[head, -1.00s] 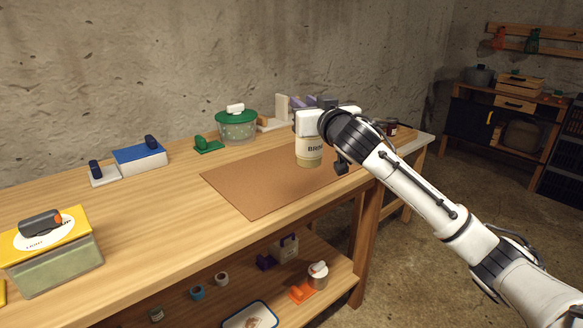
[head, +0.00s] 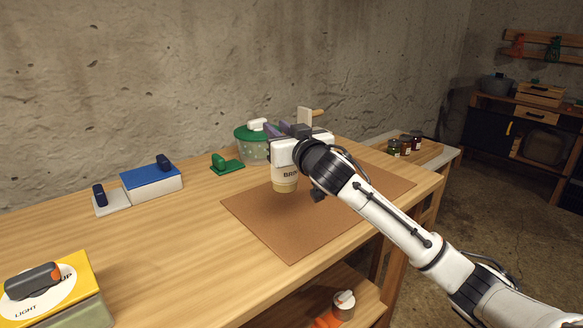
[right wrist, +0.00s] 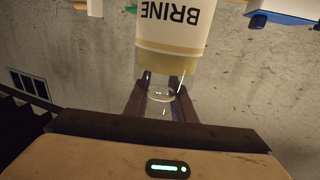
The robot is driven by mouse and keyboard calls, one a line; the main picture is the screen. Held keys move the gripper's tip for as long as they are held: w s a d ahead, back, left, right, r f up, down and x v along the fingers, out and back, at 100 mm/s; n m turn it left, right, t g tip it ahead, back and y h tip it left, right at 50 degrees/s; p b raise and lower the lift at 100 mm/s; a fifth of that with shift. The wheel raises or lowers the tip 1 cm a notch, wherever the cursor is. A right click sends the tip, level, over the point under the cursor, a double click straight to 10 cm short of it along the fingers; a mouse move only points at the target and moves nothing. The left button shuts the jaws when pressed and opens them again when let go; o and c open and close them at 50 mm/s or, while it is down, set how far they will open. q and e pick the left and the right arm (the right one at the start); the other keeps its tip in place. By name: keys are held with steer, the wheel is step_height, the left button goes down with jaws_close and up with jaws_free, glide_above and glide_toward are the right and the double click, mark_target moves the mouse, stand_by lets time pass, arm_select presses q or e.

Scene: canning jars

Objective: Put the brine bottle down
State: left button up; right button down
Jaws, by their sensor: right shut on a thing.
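The brine bottle (head: 284,183) has a cream label and a pale yellowish lower part in the head view. It looks upright over the back left part of the brown mat (head: 300,232); I cannot tell whether its base touches the mat. My right gripper (head: 290,155) is shut on its upper part and hides it. In the right wrist view the bottle (right wrist: 172,38) appears upside down, its BRINE label readable, between the fingers of the gripper (right wrist: 160,95). My left gripper is not in view.
A green-lidded pot (head: 253,146) and a green clip-like object (head: 227,165) stand behind the mat. Several small jars (head: 405,146) stand at the far right. A blue-topped box (head: 151,184) and a yellow-lidded box (head: 60,292) are at left. The mat's front is clear.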

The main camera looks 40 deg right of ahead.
step_height(320, 180, down, 2)
steer(key=shift+s+f, duration=0.15)
steer(key=shift+f, duration=0.05)
step_height(320, 180, down, 4)
steer(key=shift+f+b, duration=0.1)
steer(key=shift+b, duration=0.4)
steer(key=c, duration=1.5)
jaws_free()
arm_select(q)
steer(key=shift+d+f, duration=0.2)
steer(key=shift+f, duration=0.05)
